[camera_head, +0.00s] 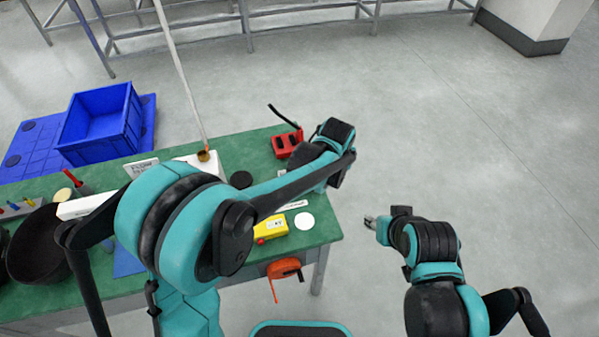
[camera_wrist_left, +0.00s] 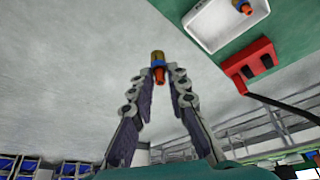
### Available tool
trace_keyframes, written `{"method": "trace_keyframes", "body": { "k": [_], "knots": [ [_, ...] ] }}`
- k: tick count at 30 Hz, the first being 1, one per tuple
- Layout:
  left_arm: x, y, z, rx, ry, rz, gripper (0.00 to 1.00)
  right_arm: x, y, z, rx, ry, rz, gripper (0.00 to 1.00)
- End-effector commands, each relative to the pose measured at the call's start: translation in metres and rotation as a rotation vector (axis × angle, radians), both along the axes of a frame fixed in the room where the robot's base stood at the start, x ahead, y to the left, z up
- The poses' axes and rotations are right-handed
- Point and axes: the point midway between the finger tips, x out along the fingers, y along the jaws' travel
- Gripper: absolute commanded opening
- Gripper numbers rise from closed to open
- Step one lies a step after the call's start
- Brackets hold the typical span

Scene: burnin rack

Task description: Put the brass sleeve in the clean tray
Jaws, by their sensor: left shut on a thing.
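In the head view my left wrist hides the fingers and the piece.
A red slotted block (camera_head: 286,143) stands near the table's far edge, beside my left wrist. A yellow box (camera_head: 271,228), white disc (camera_head: 304,221) and black disc (camera_head: 241,180) lie on the table. A blue crate (camera_head: 100,120) is beyond it. My left arm covers the middle.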

Motion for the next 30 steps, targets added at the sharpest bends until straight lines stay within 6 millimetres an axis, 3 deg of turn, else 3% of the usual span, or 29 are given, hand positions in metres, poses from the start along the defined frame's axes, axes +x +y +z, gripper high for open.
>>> {"method": "trace_keyframes", "body": {
  "k": [2, 5, 12, 18, 24, 30],
  "knots": [
    [0.002, -0.004, -0.001, 0.0, 0.0, -0.006, 0.0, 0.0, 0.0, -0.002, 0.0, 0.0, 0.0, 0.4],
    [0.01, 0.006, -0.01, 0.001, 0.0, -0.005, 0.0, 0.0, 0.0, -0.007, 0.0, 0.0, 0.0, 0.4],
    [0.043, 0.054, -0.046, 0.001, 0.0, -0.002, 0.0, 0.0, 0.0, -0.027, 0.0, 0.0, 0.0, 0.4],
    [0.062, 0.082, -0.065, 0.001, 0.0, -0.005, 0.0, 0.0, 0.0, -0.036, 0.0, 0.0, 0.0, 0.4],
    [0.067, 0.088, -0.074, 0.0, 0.0, -0.008, 0.0, 0.0, 0.0, -0.04, 0.0, 0.0, 0.0, 0.4],
    [0.066, 0.088, -0.104, 0.0, 0.0, -0.009, 0.0, 0.0, 0.0, -0.055, 0.0, 0.0, 0.0, 0.4]
  ]
}}
